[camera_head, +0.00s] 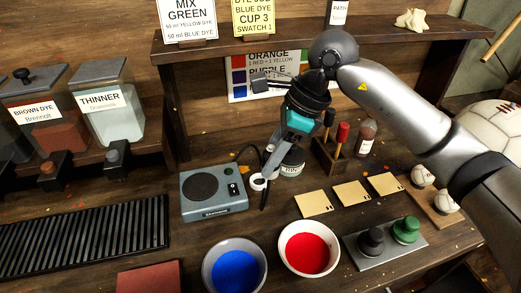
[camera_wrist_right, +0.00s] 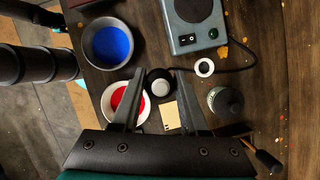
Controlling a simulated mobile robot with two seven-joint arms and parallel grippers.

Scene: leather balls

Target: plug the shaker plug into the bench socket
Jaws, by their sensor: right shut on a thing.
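The shaker (camera_head: 213,190) is a grey-blue box with a round black top, left of my right gripper; it also shows in the wrist view (camera_wrist_right: 195,22). A black cord leaves its back and curves toward my gripper. My right gripper (camera_head: 264,181) points down just right of the shaker, shut on the dark round plug (camera_wrist_right: 160,83), which sits between its fingertips. The fingers hide most of the plug in the head view. A white ring-shaped thing with a dark centre (camera_wrist_right: 205,67) lies beside the gripper; I cannot tell whether it is the bench socket.
A blue dye bowl (camera_head: 235,268) and a red dye bowl (camera_head: 309,248) stand in front. A dark-capped jar (camera_head: 291,167) is close behind the gripper. Tan swatches (camera_head: 350,193) and a tray with black and green weights (camera_head: 385,243) lie at right. A ribbed black mat (camera_head: 85,240) is at left.

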